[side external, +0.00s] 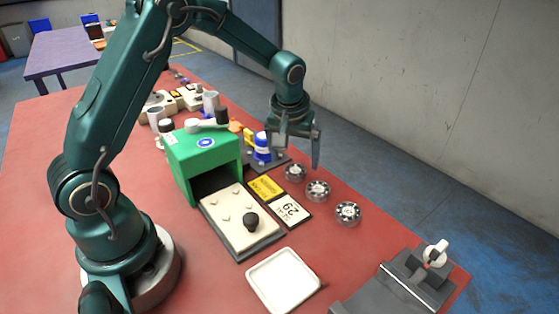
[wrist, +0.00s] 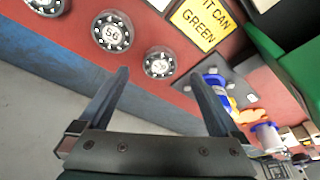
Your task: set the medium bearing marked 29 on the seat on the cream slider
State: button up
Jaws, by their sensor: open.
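Three round bearings lie in a row on the red table: a far one (side external: 294,172), a middle one (side external: 318,191) and a near one (side external: 348,213). The wrist view shows them too: far (wrist: 159,62), middle (wrist: 112,32) and near (wrist: 48,5), cut by the edge. Their marks are too small to read surely. My gripper (side external: 297,152) is open and empty above the far bearing; in the wrist view that bearing shows between the fingertips (wrist: 160,73). The cream slider (side external: 228,211) stands out from the green housing (side external: 202,158), with a black knob (side external: 251,220) and small raised spots.
A white card marked 29 (side external: 291,209) and a yellow card (side external: 266,188) lie between slider and bearings. A blue-and-white part (side external: 262,148) stands left of my gripper. A white tray (side external: 283,281) and a grey fixture (side external: 405,281) are nearer.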

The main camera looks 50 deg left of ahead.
aim_at(295, 170)
jog(key=shift+x, duration=1.9)
grip_shut()
